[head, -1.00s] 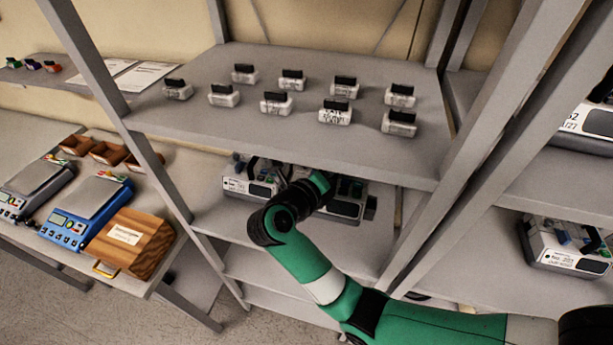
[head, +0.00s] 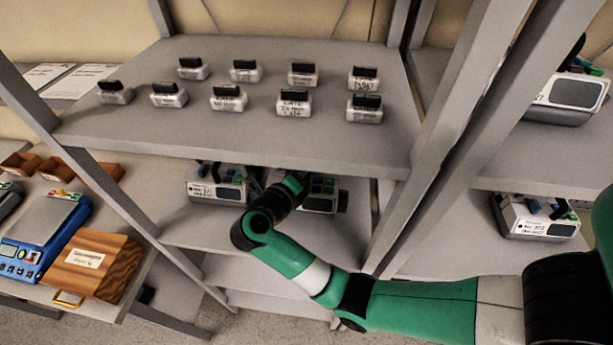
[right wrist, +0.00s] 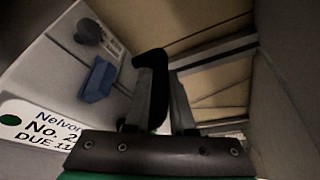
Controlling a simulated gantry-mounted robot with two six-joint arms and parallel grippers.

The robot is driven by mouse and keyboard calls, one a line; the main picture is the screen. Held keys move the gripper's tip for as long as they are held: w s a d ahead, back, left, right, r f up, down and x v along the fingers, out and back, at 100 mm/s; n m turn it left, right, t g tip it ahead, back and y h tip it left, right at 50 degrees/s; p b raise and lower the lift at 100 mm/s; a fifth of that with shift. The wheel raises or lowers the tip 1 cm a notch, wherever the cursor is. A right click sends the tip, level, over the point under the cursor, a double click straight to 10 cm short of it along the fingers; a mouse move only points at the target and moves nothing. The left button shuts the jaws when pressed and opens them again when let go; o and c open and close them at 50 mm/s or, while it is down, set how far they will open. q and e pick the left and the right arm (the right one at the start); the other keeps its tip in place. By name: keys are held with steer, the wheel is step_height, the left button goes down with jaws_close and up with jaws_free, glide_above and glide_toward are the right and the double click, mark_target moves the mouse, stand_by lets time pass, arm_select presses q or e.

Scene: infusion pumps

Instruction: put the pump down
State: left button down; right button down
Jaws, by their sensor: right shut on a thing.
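My right arm reaches under the top shelf board to the shelf below. Two white-and-grey pumps show there: a left pump (head: 215,188) and a right pump (head: 322,196), partly covered by my wrist. In the right wrist view my right gripper (right wrist: 163,85) is shut on a black handle (right wrist: 152,62). A pump (right wrist: 110,75) with a "No. 2…" label, a blue clip and a dark knob fills the left of that view, close beside the fingers. I cannot tell whether the held pump touches the shelf. My left gripper is not in view.
The top shelf (head: 235,140) holds several small white blocks with black tops. The rack's uprights (head: 440,130) stand close to my right arm. More pumps (head: 537,216) sit on the rack at right. A blue scale (head: 40,240) and a wooden box (head: 95,265) are at left.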

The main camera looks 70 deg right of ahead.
steer(key=shift+f+b, duration=0.4)
steer(key=shift+f, duration=1.3)
steer(key=shift+f, duration=0.2)
steer(key=c, duration=0.8)
jaws_free()
steer(key=shift+o, duration=0.2)
steer(key=shift+r, duration=0.15)
steer(key=v, duration=1.2)
